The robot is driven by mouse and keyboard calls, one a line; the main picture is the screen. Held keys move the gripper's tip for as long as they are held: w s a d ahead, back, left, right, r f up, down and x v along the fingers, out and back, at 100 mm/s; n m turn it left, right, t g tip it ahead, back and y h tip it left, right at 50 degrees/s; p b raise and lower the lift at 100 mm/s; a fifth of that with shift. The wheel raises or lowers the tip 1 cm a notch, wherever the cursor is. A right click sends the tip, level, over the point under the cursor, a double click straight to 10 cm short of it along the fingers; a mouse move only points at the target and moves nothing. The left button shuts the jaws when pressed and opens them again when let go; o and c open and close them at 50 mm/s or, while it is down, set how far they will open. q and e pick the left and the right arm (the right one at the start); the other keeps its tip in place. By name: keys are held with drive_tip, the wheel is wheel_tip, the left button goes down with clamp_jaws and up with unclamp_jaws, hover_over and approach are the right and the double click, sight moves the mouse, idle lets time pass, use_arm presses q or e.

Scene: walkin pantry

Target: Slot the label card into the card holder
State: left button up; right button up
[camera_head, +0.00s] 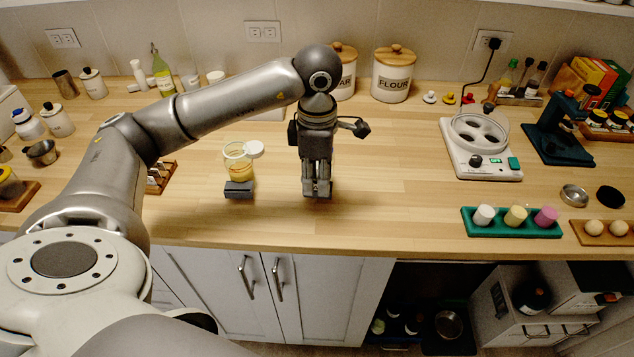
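A small dark grey block (239,189), which looks like the card holder, sits on the wooden counter in front of a glass jar (238,166) with yellow contents. I cannot make out a label card. My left gripper (318,193) points straight down over the counter, to the right of the block and apart from it. Its fingers look close together, but whether they hold a thin card is too small to tell. My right gripper is not in view.
A white round lid (254,149) is by the jar. A wooden rack (160,177) stands to the left, partly behind my arm. The flour canister (393,75) is at the back. A green tray (512,223) with several coloured cylinders lies right. The counter's middle is clear.

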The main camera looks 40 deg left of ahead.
use_arm(q)
wheel_tip(320, 180, up, 10)
drive_tip(key=shift+f, duration=0.2)
idle(0.7)
